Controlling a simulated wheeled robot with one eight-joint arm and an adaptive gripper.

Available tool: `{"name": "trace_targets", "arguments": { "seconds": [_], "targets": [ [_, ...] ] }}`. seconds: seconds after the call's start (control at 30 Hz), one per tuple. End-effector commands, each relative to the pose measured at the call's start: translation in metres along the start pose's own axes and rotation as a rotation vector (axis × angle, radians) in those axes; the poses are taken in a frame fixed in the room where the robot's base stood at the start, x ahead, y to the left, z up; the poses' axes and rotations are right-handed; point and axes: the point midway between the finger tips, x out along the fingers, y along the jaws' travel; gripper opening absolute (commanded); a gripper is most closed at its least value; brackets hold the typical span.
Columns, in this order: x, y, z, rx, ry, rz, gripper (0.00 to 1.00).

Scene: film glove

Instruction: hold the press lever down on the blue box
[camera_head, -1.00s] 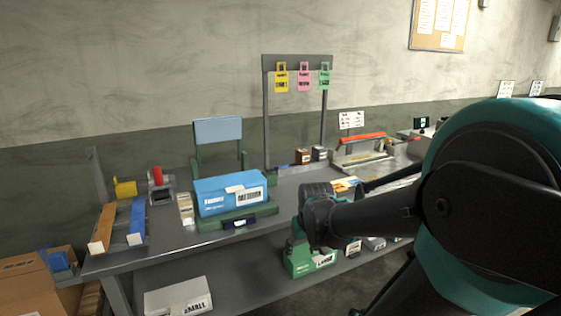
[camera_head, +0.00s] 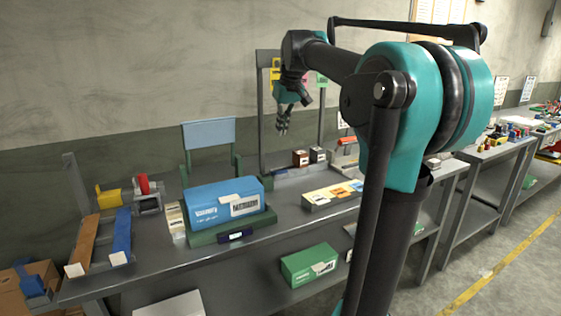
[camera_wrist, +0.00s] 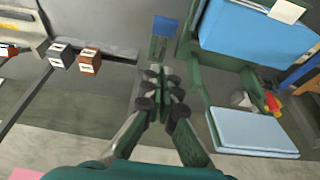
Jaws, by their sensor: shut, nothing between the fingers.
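The blue box (camera_head: 222,201) sits on a green base (camera_head: 205,237) on the grey bench; it also shows at the upper right of the wrist view (camera_wrist: 260,38). Behind it stands the press lever, a green frame with a light blue plate (camera_head: 208,132), raised and apart from the box. The plate shows at the lower right of the wrist view (camera_wrist: 250,132). My gripper (camera_head: 283,128) is up in the air to the right of the lever, pointing down. In the wrist view its fingers (camera_wrist: 160,78) are together and empty, beside the lever and not on it.
A grey rack with hanging tags (camera_head: 262,110) stands close behind my gripper. Brown and dark small boxes (camera_head: 300,158) lie on the bench to the right. Orange and blue chutes (camera_head: 122,236) are at left. A green box (camera_head: 308,264) is on the lower shelf.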

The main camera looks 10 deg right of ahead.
Motion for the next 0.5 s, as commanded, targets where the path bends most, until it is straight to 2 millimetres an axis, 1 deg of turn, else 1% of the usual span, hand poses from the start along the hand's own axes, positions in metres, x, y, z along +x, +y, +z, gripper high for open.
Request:
{"name": "trace_targets", "arguments": {
  "seconds": [0.1, 0.37, 0.5],
  "targets": [
    [-0.0025, -0.0002, -0.0017, -0.003, 0.000, -0.001, 0.00],
    [-0.0017, -0.0002, -0.0015, -0.002, 0.000, -0.001, 0.00],
    [0.0057, -0.0002, -0.0016, -0.002, 0.000, -0.001, 0.00]
  ]
}}
